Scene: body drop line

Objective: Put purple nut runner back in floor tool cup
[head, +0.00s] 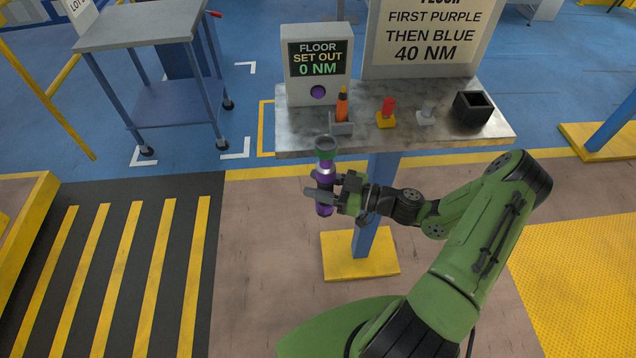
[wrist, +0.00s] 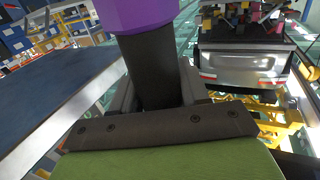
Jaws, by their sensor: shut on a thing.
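The purple nut runner (head: 324,174) is upright in my gripper (head: 328,193), with a grey-green round end on top. It is in front of the table's near edge. The wrist view shows part of its purple body (wrist: 142,14) and a dark shaft (wrist: 152,68) between the fingers. My gripper is shut around it. A black open square cup (head: 473,108) stands empty-looking at the table's right end, apart from the tool; no label shows whether it is the floor tool cup.
The grey table (head: 300,142) also holds an orange-tipped tool (head: 342,105) by a grey holder, a red piece on a yellow base (head: 387,113), a small grey piece (head: 427,113) and a display (head: 319,65) reading 0 NM. A sign (head: 430,45) stands behind.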

